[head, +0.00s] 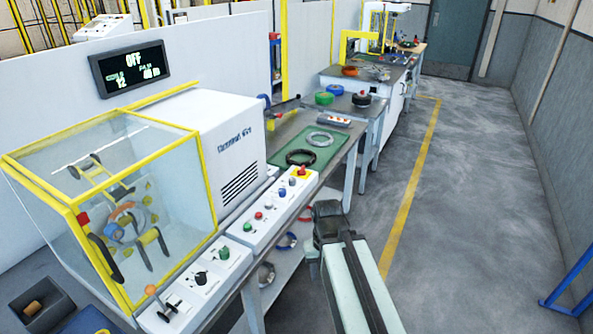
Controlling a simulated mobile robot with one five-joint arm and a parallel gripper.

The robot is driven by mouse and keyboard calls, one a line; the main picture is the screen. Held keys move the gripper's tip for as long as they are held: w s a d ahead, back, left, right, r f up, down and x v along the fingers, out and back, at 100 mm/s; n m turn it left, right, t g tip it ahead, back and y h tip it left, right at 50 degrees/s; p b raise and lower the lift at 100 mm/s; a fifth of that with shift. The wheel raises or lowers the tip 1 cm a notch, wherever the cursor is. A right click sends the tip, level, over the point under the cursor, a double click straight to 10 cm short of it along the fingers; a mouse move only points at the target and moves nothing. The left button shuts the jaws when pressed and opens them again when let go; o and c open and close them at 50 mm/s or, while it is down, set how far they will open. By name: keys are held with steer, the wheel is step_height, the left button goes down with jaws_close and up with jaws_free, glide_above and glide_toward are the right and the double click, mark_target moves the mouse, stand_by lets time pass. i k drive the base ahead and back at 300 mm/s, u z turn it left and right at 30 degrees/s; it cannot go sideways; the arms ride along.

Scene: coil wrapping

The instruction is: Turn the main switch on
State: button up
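A control panel (262,222) runs along the front of the wrapping machine. It carries several coloured buttons, a red knob on a yellow base (301,172) at its far end, a black rotary knob (200,279) nearer me and a lever with an orange knob (152,291) at the near end. No label shows which is the main switch. The display (131,67) above the machine reads OFF. My gripper end (326,212) is dark and lies right of the panel, apart from it, near the bench edge. Its fingers cannot be made out.
A clear guard with yellow edges (110,195) encloses the wrapping head. A green mat (305,150) with a black ring and a grey coil lies on the bench beyond the panel. More benches stand farther back.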

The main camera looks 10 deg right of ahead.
mark_target(300, 172)
steer(key=z, duration=0.1)
steer(key=i, duration=0.9)
steer(key=u, duration=0.05)
